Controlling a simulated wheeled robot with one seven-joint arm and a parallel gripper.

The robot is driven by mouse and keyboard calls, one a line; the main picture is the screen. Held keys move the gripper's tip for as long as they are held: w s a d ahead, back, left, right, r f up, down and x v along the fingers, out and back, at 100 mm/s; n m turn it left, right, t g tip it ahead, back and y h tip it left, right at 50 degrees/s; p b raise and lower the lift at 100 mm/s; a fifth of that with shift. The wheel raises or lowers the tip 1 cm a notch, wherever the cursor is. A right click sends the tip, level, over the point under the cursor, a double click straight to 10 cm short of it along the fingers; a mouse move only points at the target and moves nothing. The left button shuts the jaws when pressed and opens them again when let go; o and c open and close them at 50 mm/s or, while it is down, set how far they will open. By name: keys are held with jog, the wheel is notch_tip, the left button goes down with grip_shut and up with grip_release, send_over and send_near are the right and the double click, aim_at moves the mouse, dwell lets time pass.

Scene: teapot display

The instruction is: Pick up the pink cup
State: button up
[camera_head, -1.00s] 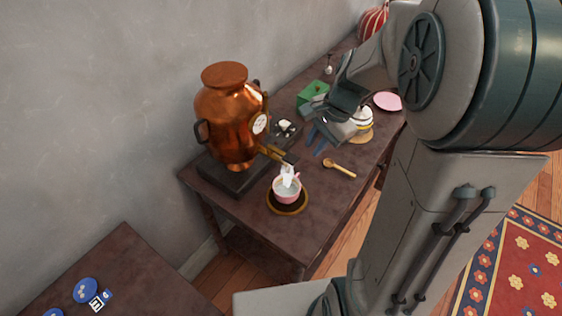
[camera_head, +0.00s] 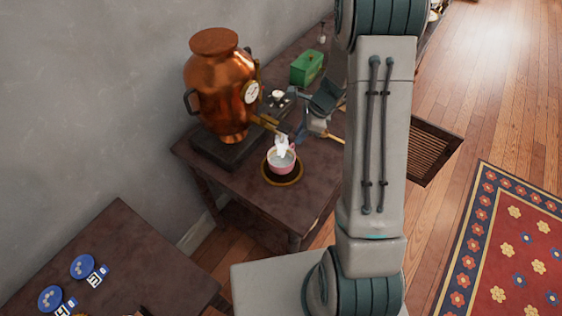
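The pink cup (camera_head: 279,167) stands upright on a dark saucer with a gold rim (camera_head: 284,184), near the front end of the table, below the samovar's spout. Something white, like steam or a stream, shows above the cup's mouth. My gripper (camera_head: 300,134) is just behind and to the right of the cup, apart from it, pointing toward the spout and cup area. Its blue fingers are small and partly hidden here; they stood apart in the earlier frame, and nothing shows between them.
The copper samovar (camera_head: 218,85) stands on a dark base left of my gripper, its brass spout (camera_head: 270,121) close to the fingers. A green box (camera_head: 307,67) is behind. My arm hides the table's right part. A second table (camera_head: 130,255) holds blue items.

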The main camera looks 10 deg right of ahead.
aim_at(284, 159)
jog(key=shift+x, duration=3.05)
jog(key=shift+d, duration=0.2)
grip_shut()
